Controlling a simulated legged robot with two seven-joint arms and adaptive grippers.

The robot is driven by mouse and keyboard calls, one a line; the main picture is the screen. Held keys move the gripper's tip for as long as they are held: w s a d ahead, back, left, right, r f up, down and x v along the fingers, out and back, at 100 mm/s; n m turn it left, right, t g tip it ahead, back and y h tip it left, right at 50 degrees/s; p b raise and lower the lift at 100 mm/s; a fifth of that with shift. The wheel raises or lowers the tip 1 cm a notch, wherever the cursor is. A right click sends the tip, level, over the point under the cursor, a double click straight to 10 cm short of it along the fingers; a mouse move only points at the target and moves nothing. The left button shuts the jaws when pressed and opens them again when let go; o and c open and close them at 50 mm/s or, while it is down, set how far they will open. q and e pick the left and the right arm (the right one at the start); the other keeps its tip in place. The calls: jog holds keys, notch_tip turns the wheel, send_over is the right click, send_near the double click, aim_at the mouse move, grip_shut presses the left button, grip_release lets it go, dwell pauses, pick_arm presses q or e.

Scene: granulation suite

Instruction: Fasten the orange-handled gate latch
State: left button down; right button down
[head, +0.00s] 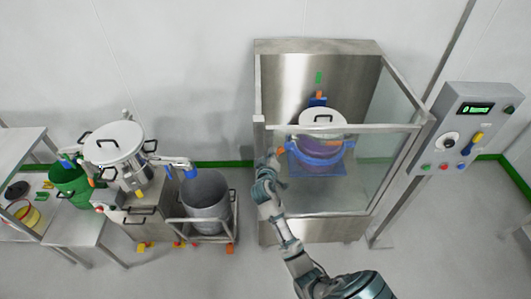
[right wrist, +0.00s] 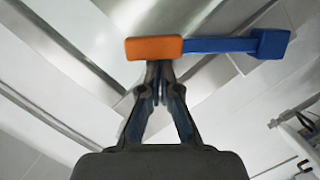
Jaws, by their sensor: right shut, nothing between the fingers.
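The latch shows in the right wrist view as an orange handle (right wrist: 154,47) on a blue bar (right wrist: 215,45) with a blue block (right wrist: 270,43) at its right end. My right gripper (right wrist: 158,76) is shut and empty. Its fingertips are just below the orange handle in that picture; I cannot tell whether they touch it. In the head view the right gripper (head: 268,163) is at the left front post of the steel-framed booth (head: 315,48), and a small orange spot shows beside it. My left gripper is not in view.
Inside the booth, a lidded purple vessel (head: 320,150) stands on a blue base. A control panel (head: 465,130) is to the right. A grey bin (head: 207,200) on a cart and a lidded steel machine (head: 115,145) stand left. The floor at front right is clear.

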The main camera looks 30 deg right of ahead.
jog(key=shift+s+d+f+m, duration=0.25)
jog(key=shift+s+d+m, duration=0.1)
jog(key=shift+m, duration=0.15)
jog(key=d+f+m, duration=0.1)
jog(key=s+d+f+m+y, duration=0.1)
jog(key=s+d+f+m, duration=0.1)
jog(key=m, duration=0.1)
jog(key=shift+d+f+y, duration=0.3)
jog(key=shift+f+y, duration=0.1)
jog(key=shift+s+d+f+m+t+y+p, duration=0.15)
jog(key=shift+d+f+m+t+y+p, duration=0.05)
jog(key=shift+f+m, duration=0.25)
jog(key=shift+s+d+f+m+t+y+p, duration=0.1)
jog(key=shift+d+f+m+t+y+p, duration=0.1)
jog(key=shift+f+m, duration=0.25)
jog(key=shift+s+f+m, duration=0.15)
jog(key=shift+f+m, duration=0.45)
jog(key=shift+f, duration=0.15)
